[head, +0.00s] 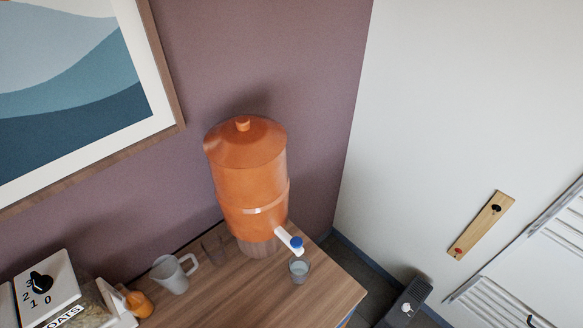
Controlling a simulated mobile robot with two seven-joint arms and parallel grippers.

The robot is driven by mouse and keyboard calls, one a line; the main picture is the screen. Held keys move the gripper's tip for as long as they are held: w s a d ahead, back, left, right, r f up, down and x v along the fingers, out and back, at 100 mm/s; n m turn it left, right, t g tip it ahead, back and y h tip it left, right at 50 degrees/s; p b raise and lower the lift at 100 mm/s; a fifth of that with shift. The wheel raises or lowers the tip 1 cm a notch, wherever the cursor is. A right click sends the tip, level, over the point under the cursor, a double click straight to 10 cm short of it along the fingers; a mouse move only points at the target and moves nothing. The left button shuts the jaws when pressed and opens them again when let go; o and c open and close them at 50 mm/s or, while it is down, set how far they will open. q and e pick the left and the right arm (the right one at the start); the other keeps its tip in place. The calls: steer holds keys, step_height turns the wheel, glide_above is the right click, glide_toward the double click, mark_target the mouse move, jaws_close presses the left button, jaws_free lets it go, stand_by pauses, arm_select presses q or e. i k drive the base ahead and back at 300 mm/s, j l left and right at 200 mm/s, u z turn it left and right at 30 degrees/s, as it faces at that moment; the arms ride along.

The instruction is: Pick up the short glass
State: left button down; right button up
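A short clear glass (299,271) stands upright near the right end of the wooden counter. It is just below the white and blue tap (291,241) of an orange dispenser (246,185). A second see-through glass (213,248) stands left of the dispenser's base, close to the wall, and is hard to make out against the wood. Neither of my grippers shows in the head view, and nothing is touching the short glass.
A grey handled jug (174,273), a small orange object (139,304) and an oats container (85,307) stand left on the counter (240,295). The counter's front middle is clear. A dark object (407,304) is beyond its right edge. A white rack (520,270) is at right.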

mark_target(299, 267)
steer(key=i+l+u, duration=0.15)
steer(key=u, duration=0.25)
steer(key=i+l+u, duration=0.1)
steer(key=l+u, duration=0.15)
steer(key=u, duration=0.2)
